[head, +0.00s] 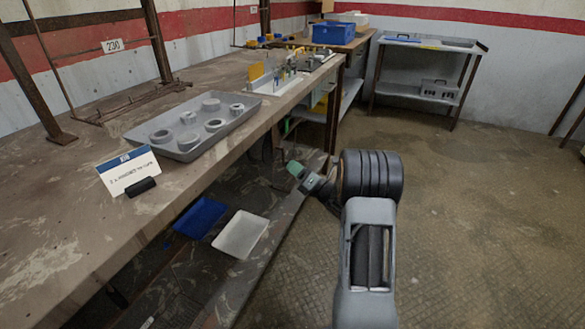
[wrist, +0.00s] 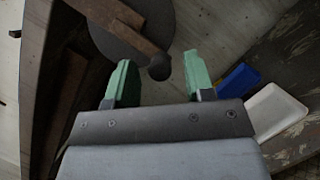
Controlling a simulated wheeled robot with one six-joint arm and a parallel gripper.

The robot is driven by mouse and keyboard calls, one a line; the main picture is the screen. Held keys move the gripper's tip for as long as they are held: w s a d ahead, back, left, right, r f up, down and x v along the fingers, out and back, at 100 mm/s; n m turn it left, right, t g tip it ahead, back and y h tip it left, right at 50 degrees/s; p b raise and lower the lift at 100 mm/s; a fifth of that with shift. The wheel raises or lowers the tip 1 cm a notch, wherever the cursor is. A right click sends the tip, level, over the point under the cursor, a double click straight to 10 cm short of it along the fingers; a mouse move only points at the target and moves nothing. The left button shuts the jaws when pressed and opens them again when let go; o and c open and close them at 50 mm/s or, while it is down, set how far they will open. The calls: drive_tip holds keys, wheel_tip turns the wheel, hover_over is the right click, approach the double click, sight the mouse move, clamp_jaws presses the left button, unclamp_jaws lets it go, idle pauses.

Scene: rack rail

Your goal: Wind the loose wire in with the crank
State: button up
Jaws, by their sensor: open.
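In the wrist view, a dark round disc (wrist: 105,36) with a brown bar across it, and a dark round knob (wrist: 159,68) at the bar's end, look like the crank. My gripper (wrist: 158,62) has green fingers, spread open with nothing between them. The knob appears between the fingertips in the picture, beyond them; I cannot tell how far. In the head view my gripper (head: 296,169) is beside the workbench's front edge, below its top. The crank is not clearly visible there. I cannot make out any loose wire in either view.
The workbench (head: 60,235) carries a grey tray (head: 222,117) of round parts and a tilted sign (head: 129,172). Below are a blue bin (head: 200,216) and a white bin (head: 240,234). A side table (head: 430,42) stands at the back. The floor on the right is clear.

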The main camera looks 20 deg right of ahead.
drive_tip(key=shift+x, duration=0.8)
drive_tip(key=shift+c, duration=0.4)
clamp_jaws()
